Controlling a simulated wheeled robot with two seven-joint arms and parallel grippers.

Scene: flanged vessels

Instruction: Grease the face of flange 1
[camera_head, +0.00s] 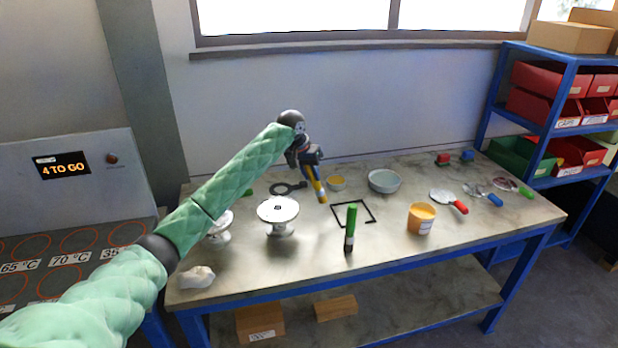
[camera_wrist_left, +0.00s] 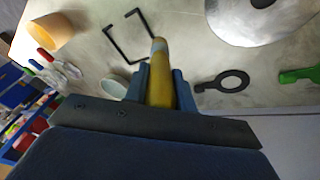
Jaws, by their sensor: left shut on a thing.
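My left gripper (camera_head: 312,168) is shut on a yellow-handled tool (camera_head: 318,190), which hangs down above the table. In the left wrist view the same yellow tool (camera_wrist_left: 159,85) sits between the blue fingers and ends in a greyish tip. A pale round flanged vessel (camera_head: 278,209) stands left of the tool, with a small dark mark on top. In the wrist view its disc (camera_wrist_left: 262,18) is at the upper right, apart from the tool. A second flanged vessel (camera_head: 220,230) is partly hidden behind my arm. I cannot tell which is flange 1. My right gripper is out of view.
Coloured-handled tools lie right.

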